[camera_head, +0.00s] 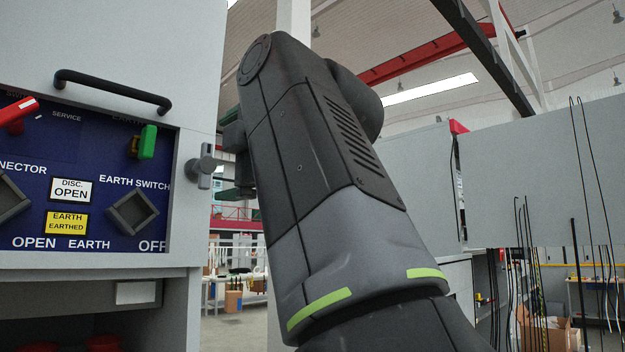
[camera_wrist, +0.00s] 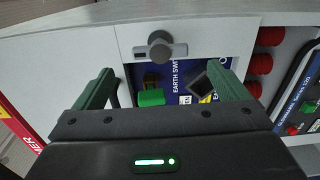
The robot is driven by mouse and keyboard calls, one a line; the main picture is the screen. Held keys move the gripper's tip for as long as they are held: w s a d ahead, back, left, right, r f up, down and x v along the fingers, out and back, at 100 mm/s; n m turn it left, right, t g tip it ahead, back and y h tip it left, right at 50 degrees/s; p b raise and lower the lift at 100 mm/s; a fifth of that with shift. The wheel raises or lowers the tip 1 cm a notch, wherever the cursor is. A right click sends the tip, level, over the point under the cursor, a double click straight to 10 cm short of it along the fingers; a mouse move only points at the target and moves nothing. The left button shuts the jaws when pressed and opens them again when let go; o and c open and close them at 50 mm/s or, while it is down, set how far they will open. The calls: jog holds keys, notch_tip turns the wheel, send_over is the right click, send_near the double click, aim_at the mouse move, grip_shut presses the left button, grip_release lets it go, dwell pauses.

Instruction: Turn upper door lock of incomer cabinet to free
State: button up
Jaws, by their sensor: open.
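The door lock is a grey knob with a short bar (camera_head: 203,170) on the right edge of the cabinet front (camera_head: 105,30). In the wrist view the lock (camera_wrist: 160,48) shows as a round knob over a flat bar, on a pale panel. My gripper (camera_head: 228,155) is open, just right of the lock in the head view, one finger above the other. In the wrist view the gripper (camera_wrist: 165,74) has its green fingers spread either side of the lock's line, with the lock a little beyond the tips. Nothing is between the fingers. Contact with the lock is not visible.
A black handle (camera_head: 112,90) is above the blue switch panel (camera_head: 70,215). The panel carries a red lever (camera_head: 18,110), a green lever (camera_head: 148,142) and grey square knobs (camera_head: 132,212). More cabinets (camera_head: 550,180) stand at right, with hanging cables.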

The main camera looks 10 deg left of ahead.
aim_at(208, 165)
jog(key=shift+b+v, duration=0.45)
jog(key=shift+v, duration=2.3)
jog(key=shift+a, duration=0.15)
jog(key=shift+p+x, duration=1.45)
jog(key=shift+x, duration=5.2)
jog(key=shift+s, duration=0.1)
